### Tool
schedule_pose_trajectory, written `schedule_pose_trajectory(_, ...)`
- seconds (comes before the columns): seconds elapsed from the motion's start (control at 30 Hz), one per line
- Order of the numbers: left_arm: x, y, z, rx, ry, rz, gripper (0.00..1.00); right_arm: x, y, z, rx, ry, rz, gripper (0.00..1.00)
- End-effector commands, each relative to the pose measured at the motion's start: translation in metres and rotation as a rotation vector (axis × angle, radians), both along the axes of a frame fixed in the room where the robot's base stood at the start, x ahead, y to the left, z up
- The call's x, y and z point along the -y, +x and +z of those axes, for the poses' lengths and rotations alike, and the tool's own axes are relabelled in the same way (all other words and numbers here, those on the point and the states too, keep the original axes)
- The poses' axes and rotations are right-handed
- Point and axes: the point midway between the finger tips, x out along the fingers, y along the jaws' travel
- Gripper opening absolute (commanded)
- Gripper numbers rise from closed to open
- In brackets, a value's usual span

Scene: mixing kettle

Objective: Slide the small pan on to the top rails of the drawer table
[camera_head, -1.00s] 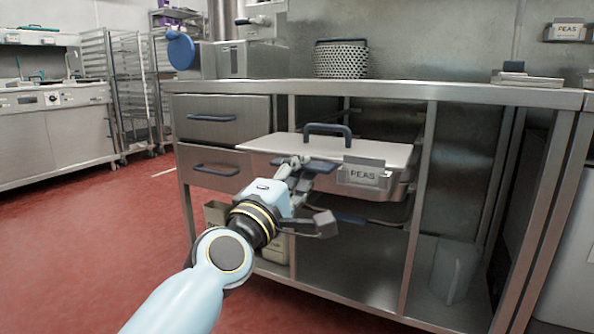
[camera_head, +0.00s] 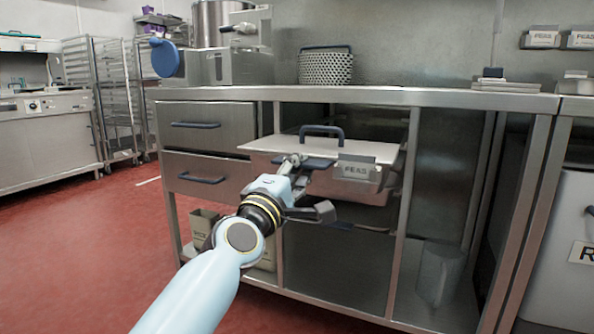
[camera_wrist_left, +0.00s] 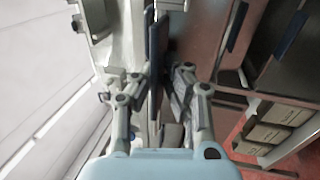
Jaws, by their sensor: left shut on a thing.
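The small pan (camera_head: 378,186) is a steel pan with a flat lid (camera_head: 375,150), a blue lid handle (camera_head: 321,131) and a tag reading PEAS (camera_head: 356,169). It sits level, high in the middle bay of the drawer table (camera_head: 330,95), its front sticking out past the frame. My left gripper (camera_head: 303,165) is shut on the blue front handle of the pan. In the left wrist view this handle (camera_wrist_left: 155,50) lies between the fingers. The rails under the pan are mostly hidden. My right gripper is not in view.
Two drawers (camera_head: 206,126) are left of the bay, and an upright post (camera_head: 402,230) stands close to the pan's right side. A perforated basket (camera_head: 325,67) is on the tabletop. Boxes (camera_head: 203,224) and a clear jug (camera_head: 437,275) stand on the lower shelf. The red floor at left is clear.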

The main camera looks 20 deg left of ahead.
Motion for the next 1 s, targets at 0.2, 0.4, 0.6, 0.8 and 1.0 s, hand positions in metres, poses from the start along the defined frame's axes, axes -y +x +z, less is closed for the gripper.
schedule_pose_trajectory(0.2,-0.001,0.001,0.006,0.011,-0.001,0.003,0.00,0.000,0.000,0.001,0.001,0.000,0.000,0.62)
schedule_pose_trajectory(0.4,-0.001,0.001,0.006,0.011,-0.001,0.003,0.00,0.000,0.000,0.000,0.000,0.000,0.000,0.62)
schedule_pose_trajectory(0.6,0.000,0.009,0.005,0.010,-0.001,0.003,0.00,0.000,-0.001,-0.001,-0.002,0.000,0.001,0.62)
schedule_pose_trajectory(0.8,0.000,0.024,0.006,0.012,-0.001,0.003,0.00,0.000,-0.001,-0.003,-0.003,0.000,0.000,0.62)
schedule_pose_trajectory(1.0,0.000,0.039,0.005,0.011,-0.001,0.003,0.00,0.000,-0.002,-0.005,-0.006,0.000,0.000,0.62)
